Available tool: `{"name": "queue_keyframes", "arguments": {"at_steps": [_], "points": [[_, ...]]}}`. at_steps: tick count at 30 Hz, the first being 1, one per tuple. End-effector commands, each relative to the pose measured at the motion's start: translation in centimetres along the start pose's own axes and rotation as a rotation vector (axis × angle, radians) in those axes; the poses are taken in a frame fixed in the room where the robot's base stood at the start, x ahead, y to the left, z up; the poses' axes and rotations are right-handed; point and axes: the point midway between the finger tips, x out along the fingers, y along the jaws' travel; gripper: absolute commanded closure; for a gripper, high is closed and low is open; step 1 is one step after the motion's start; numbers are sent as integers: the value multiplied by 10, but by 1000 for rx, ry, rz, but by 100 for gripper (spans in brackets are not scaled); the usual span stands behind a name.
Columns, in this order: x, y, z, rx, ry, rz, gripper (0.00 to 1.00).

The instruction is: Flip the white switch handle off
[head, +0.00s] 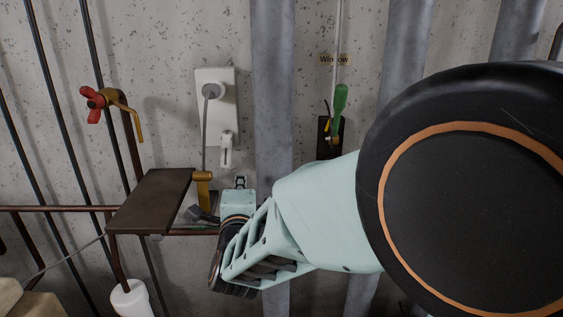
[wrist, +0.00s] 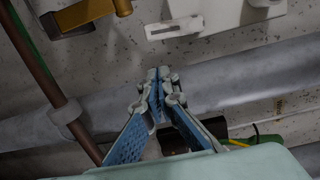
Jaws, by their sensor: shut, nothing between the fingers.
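The white switch handle (head: 227,151) hangs at the lower right of a white wall box (head: 224,82) and points down in the head view. In the wrist view the handle (wrist: 174,29) shows near the top, with part of the box (wrist: 238,10) to its right. My gripper (head: 196,213) is low and left of the handle in the head view, partly hidden by my wrist. In the wrist view my gripper (wrist: 158,76) has its blue-padded fingers together and empty. The fingertips appear apart from the handle.
A brown shelf (head: 150,203) and a brass fitting (head: 203,186) are close to my gripper on the left. A grey vertical pipe (head: 273,90) runs right of the box. A green-handled switch (head: 340,105) is further right, and a red valve (head: 94,103) is at left.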

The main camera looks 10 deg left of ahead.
Motion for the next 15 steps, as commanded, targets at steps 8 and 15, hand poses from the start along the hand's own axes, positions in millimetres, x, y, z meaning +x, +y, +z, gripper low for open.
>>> {"name": "queue_keyframes", "arguments": {"at_steps": [8, 15], "points": [[-9, -5, 12, 74, 9, -60, 100], [-8, -5, 12, 73, 10, -60, 100]]}}
